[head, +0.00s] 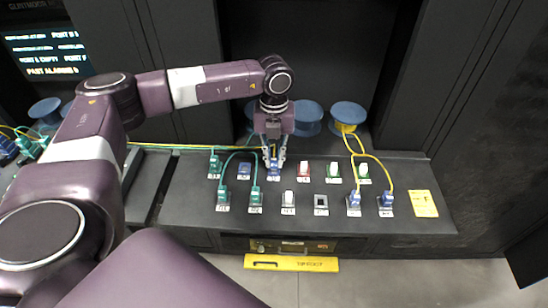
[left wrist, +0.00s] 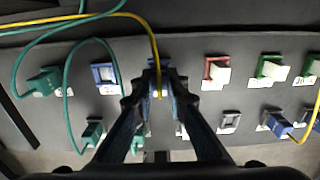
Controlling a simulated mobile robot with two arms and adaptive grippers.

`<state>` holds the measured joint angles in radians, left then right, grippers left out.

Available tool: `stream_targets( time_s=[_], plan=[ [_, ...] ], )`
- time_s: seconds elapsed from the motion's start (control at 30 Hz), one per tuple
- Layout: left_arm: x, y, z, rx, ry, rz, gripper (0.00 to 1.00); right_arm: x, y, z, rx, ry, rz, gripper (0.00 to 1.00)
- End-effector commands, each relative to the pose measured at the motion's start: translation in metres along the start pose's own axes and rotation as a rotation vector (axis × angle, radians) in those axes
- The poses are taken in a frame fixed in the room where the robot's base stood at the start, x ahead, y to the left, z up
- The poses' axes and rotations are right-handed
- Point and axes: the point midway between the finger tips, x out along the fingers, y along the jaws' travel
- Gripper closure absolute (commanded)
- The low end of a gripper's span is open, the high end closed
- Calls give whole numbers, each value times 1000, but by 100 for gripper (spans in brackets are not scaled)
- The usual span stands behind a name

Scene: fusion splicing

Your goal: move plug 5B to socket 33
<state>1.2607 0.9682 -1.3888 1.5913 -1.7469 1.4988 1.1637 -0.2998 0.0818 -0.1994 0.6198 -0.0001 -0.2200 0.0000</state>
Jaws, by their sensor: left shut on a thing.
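My left gripper (head: 274,158) is over the back row of sockets and shut on a blue plug (head: 274,173) with a yellow cable. In the left wrist view, the fingertips (left wrist: 158,82) close around this plug and its yellow cable (left wrist: 152,40) passes between them. The plug is at a socket position between a blue socket (head: 244,171) and a red socket (head: 304,172). The fingers hide whether it is seated or just above. The small labels are too blurred to read, so I cannot confirm 5B or socket 33. My right gripper is not in view.
Teal plugs (head: 223,198) stand to the left, with a teal cable looping near the gripper. Green sockets (head: 333,171), a grey open socket (head: 321,204) and blue plugs with yellow cables (head: 354,201) are to the right. Blue spools (head: 348,116) stand behind.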

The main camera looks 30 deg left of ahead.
Motion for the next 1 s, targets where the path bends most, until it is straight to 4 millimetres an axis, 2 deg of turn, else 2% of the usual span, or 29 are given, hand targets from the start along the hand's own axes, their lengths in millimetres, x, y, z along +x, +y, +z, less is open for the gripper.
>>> stream_targets(
  time_s=[0.9, 0.93, 1.0],
  plan=[
    [10, 0, 0, 0, 0, 0, 100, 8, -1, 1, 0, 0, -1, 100],
    [10, 0, 0, 0, 0, 0, 84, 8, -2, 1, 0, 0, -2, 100],
    [10, 0, 0, 0, 0, 0, 77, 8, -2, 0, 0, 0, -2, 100]
  ],
)
